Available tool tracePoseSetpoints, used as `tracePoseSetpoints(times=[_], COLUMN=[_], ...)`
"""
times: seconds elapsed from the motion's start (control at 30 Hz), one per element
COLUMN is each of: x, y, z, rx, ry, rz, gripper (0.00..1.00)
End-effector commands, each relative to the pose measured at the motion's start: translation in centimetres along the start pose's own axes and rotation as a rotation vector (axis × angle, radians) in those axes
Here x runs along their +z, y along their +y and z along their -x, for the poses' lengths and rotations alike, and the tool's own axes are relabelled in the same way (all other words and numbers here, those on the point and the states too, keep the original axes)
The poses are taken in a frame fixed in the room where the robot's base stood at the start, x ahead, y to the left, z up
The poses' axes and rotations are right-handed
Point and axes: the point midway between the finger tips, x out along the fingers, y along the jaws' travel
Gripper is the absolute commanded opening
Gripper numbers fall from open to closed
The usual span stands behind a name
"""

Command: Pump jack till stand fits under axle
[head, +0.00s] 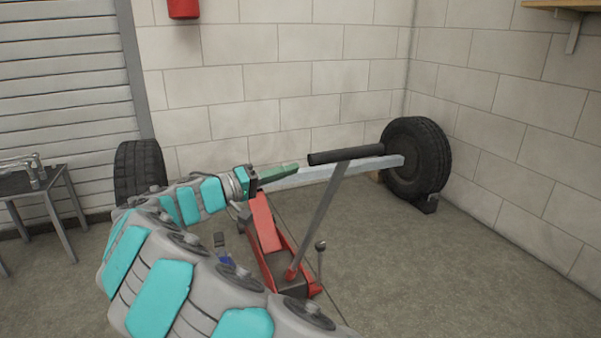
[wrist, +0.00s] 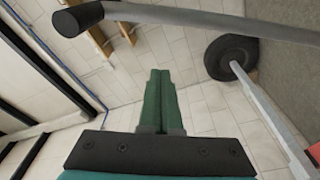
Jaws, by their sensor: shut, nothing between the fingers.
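The red floor jack (head: 266,225) stands on the floor under the axle's near part. Its grey handle (head: 318,220) leans up to a black crossbar grip (head: 345,155); the handle also crosses the top of the wrist view (wrist: 220,22). The pale axle beam (head: 335,172) runs to the right wheel and shows in the wrist view (wrist: 268,105). A small blue and grey object (head: 222,248), perhaps the stand, is partly hidden by my arm. My green gripper (head: 296,167) is shut and empty, just left of the grip in the picture. Its fingers are together in the wrist view (wrist: 160,72).
A black tyre (head: 418,160) sits at the right with a dark chock (head: 428,204) at its foot. Another tyre (head: 138,170) is at the left. A grey metal table (head: 40,185) stands at far left. Floor at right is clear.

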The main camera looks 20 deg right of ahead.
Motion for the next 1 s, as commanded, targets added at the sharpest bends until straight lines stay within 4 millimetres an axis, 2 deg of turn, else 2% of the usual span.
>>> tracePoseSetpoints(times=[0.47, 0.5, 0.7, 1.0], x=[0.1, 0.6, 2.6, 3.9], y=[0.1, 0.1, 0.0, 0.0], z=[-9.2, -8.5, -7.8, -7.4], rx=[0.002, 0.001, -0.001, 0.001], ry=[-0.004, 0.002, 0.002, -0.001], rz=[0.001, 0.002, 0.002, 0.001], gripper=[0.00, 0.00, 0.00, 0.00])
